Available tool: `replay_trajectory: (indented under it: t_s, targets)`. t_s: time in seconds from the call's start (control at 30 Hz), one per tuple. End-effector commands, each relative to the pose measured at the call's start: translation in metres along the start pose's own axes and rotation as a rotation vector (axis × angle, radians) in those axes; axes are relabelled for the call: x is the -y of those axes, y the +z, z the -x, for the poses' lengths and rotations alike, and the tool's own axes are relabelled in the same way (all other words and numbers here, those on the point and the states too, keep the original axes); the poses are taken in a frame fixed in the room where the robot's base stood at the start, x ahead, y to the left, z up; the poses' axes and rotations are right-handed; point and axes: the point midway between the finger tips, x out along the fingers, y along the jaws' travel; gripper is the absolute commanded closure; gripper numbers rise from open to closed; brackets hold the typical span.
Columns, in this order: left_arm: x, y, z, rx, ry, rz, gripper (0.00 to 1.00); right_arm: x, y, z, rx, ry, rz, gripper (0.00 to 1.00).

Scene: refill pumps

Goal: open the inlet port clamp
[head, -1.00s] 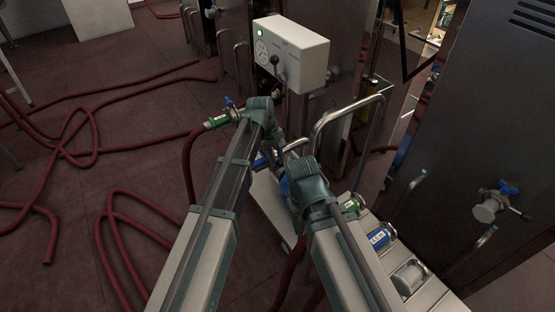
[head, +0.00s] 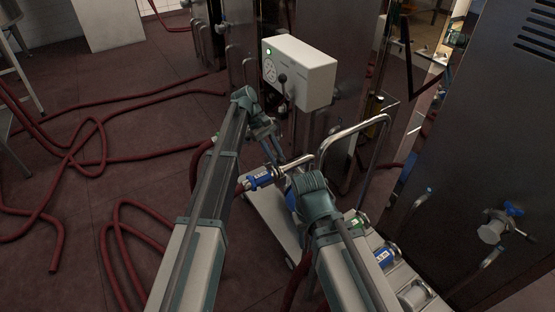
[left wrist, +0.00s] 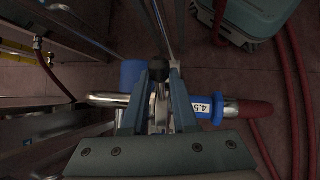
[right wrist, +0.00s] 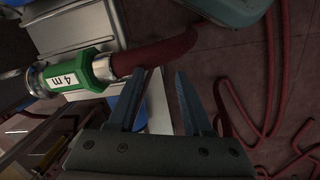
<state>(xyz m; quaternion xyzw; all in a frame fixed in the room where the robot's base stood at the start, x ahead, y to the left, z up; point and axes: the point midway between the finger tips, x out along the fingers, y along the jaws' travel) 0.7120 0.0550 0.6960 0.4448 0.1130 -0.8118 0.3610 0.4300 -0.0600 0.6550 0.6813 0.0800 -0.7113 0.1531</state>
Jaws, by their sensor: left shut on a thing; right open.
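My left gripper (head: 277,148) reaches down to the pipe joint over the pump trolley. In the left wrist view its fingers (left wrist: 158,100) are closed on a small metal part at the joint, apparently the inlet port clamp (left wrist: 158,116), mostly hidden between them. A metal pipe (left wrist: 104,98) enters from the left. A hose coupling with a blue sleeve labelled 4.5 (left wrist: 203,108) and a red hose is on the right; it also shows in the head view (head: 262,177). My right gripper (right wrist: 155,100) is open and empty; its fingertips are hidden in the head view.
A white control box (head: 300,73) with a green light stands behind. A bent metal handle rail (head: 350,130) rises beside the trolley (head: 268,222). A green coupling labelled 4 m (right wrist: 78,77) lies near my right gripper. Red hoses (head: 100,150) cover the floor at left.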

Motion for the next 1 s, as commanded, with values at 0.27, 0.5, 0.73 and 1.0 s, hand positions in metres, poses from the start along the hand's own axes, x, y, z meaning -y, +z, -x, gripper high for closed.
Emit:
replay_trajectory:
  t_s: [0.27,0.5,0.73,1.0]
  targets:
    - [-0.0007,-0.0012,0.0016,0.002,0.003,0.002,1.0,0.0,0.0,0.0003,0.0,0.0,0.0,0.5]
    - [-0.0007,-0.0012,0.0015,0.002,0.003,0.002,0.52,0.0,0.0,0.0004,0.0,0.0,0.0,0.5]
    - [-0.0005,-0.0008,0.0012,0.002,0.002,0.002,0.43,0.0,0.0,0.0002,0.0,0.0,0.0,0.5]
    - [-0.0008,0.0001,0.0067,0.002,0.001,0.002,0.43,-0.0005,0.0003,0.0052,0.0,0.0,0.0,0.5]
